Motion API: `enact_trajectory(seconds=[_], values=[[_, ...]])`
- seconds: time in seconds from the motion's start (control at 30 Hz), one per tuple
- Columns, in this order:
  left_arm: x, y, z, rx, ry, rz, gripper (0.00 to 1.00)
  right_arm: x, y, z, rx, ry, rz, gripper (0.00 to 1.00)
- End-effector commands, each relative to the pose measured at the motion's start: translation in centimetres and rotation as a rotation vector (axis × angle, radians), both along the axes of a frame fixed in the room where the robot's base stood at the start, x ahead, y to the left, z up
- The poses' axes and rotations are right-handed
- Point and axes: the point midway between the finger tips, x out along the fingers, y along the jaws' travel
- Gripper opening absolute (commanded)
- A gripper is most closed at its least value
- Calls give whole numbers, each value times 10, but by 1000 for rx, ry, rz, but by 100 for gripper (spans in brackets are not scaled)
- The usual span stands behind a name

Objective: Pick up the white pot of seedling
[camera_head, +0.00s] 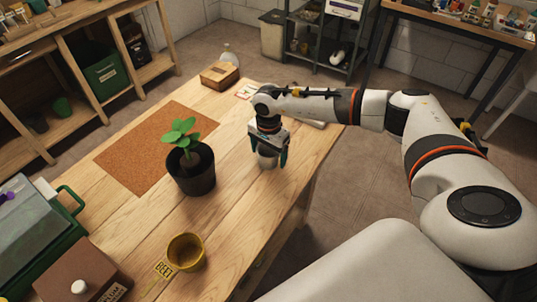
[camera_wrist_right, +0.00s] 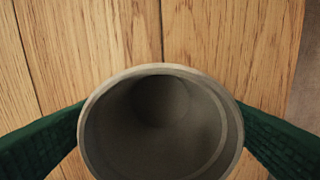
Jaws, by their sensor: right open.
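A small white pot (camera_head: 267,159) stands on the wooden table under my right gripper (camera_head: 268,152). In the right wrist view the pot's pale grey rim and hollow inside (camera_wrist_right: 160,120) fill the lower middle, and no plant shows in it. My right gripper is open and points down. Its dark green fingers are on either side of the pot, close to its wall; I cannot tell whether they touch it. A green seedling (camera_head: 180,138) grows in a black pot (camera_head: 192,180) to the left of the gripper. My left gripper is not in view.
A cork mat (camera_head: 135,155) lies behind the black pot. A yellow pot (camera_head: 185,252) with a label stands near the front. A cardboard box (camera_head: 219,75) and a bottle are at the far end. A green-handled case (camera_head: 35,235) and brown box (camera_head: 80,275) stand left.

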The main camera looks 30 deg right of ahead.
Motion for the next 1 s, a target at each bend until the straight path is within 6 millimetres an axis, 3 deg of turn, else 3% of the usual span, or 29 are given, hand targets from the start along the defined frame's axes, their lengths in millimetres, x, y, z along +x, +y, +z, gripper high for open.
enact_trajectory(seconds=[0.17, 0.47, 0.8, 1.0], values=[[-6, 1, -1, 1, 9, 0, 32, 0, 0, 0, 0, 0, 0, 86], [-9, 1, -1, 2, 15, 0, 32, 0, 0, 0, 0, 0, 0, 39], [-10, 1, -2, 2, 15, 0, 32, 0, 0, 3, 0, -1, 0, 39], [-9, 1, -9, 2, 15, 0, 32, 1, 0, 32, 1, -5, 0, 39]])
